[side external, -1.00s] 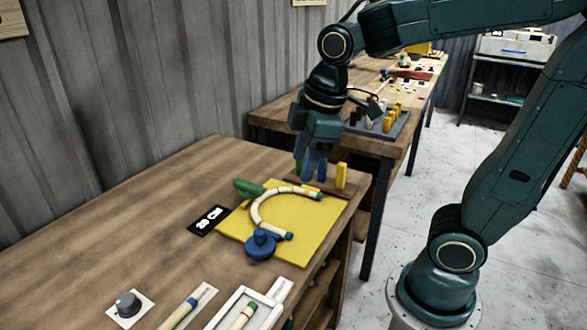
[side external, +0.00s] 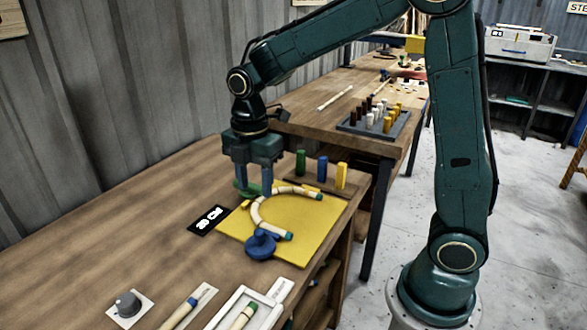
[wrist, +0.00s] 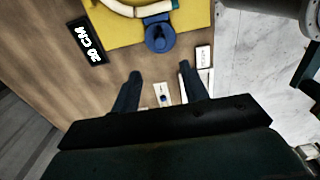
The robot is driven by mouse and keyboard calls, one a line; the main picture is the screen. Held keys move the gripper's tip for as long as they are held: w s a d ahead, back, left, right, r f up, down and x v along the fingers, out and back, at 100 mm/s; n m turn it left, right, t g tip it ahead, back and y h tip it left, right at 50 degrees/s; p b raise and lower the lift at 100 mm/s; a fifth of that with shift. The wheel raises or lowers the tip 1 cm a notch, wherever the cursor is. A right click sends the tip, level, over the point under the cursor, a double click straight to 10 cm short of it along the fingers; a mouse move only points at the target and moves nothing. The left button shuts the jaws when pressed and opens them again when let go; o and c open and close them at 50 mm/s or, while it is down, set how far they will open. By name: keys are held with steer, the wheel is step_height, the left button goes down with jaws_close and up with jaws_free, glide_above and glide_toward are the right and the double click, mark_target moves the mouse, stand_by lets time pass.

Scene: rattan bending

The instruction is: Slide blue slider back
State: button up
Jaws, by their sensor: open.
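Several blue things show, and I cannot tell for sure which the task calls the blue slider. A blue upright block (side external: 322,169) stands between a green block (side external: 300,163) and a yellow block (side external: 341,176) by a dark strip at the table's far right edge. A round blue piece (side external: 261,245) sits at the near end of the curved rattan (side external: 257,214); it also shows in the wrist view (wrist: 158,39). A small blue band (side external: 192,302) is on a light strip. My gripper (side external: 253,187) is open above the board's far left corner, its fingers overlapping a green piece (side external: 249,193).
The yellow board (side external: 310,222) lies beside a black "20 CM" label (side external: 209,220). A grey knob (side external: 128,303) and a white tray (side external: 240,309) are at the front. The table left of the label is clear. A rack of pegs (side external: 372,122) stands on the farther table.

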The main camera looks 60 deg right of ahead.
mark_target(259, 232)
step_height(259, 232, down, 14)
steer(key=shift+r, duration=0.1)
stand_by(0.8)
jaws_close()
